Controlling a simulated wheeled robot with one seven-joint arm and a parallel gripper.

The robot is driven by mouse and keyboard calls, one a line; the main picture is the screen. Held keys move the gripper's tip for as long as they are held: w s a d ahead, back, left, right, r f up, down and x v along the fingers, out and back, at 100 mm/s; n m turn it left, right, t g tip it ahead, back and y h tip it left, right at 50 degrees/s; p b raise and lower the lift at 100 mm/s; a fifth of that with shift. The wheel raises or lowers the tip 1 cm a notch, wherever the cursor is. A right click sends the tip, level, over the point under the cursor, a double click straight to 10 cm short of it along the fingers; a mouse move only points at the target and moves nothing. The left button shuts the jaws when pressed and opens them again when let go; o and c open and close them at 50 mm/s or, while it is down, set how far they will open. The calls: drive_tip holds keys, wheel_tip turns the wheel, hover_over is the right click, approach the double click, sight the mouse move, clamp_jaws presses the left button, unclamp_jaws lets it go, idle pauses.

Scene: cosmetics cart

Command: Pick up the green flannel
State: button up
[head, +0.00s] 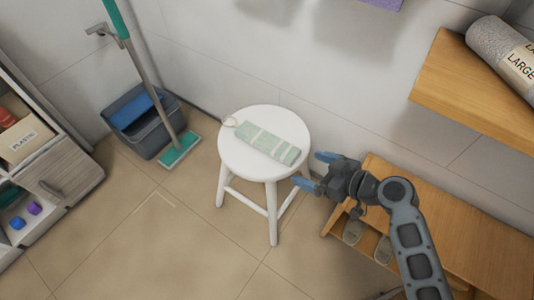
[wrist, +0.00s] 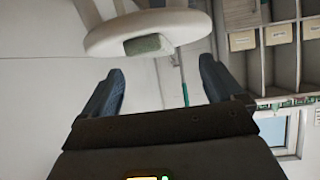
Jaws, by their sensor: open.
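The green flannel (head: 268,143) lies folded in a long strip with pale bands on the white round stool (head: 238,165), with a pale loop at its left end. In the wrist view the stool (wrist: 110,42) appears inverted near the top, with an end of the flannel (wrist: 148,45) showing at its seat edge. My gripper (head: 314,171) is open and empty, to the right of the stool and apart from the flannel. Its two blue fingers (wrist: 160,88) stand wide apart in the wrist view, pointing towards the stool.
A wooden bench (head: 455,225) with slippers beneath stands at the right, and a wooden shelf (head: 440,75) with a grey roll (head: 500,55) is above it. A mop (head: 145,65) and grey bucket (head: 140,120) stand left of the stool. A shelf unit (head: 75,175) is far left. Floor in front is clear.

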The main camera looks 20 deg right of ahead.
sight(284, 150)
drive_tip(key=w, duration=0.2)
drive_tip(key=w+f+n+y+b, duration=0.1)
drive_tip(key=w, duration=0.1)
drive_tip(key=w+a+y+b, duration=0.1)
drive_tip(key=w, duration=0.1)
drive_tip(key=shift+f+n, duration=0.15)
drive_tip(key=shift+n, duration=0.15)
drive_tip(key=x, duration=0.2)
drive_tip(key=b+x, duration=0.1)
drive_tip(key=x, duration=0.2)
drive_tip(key=shift+w+d+f+b, duration=0.2)
drive_tip(key=shift+w+f+b, duration=0.1)
drive_tip(key=shift+w, duration=0.15)
drive_tip(key=c, duration=1.1)
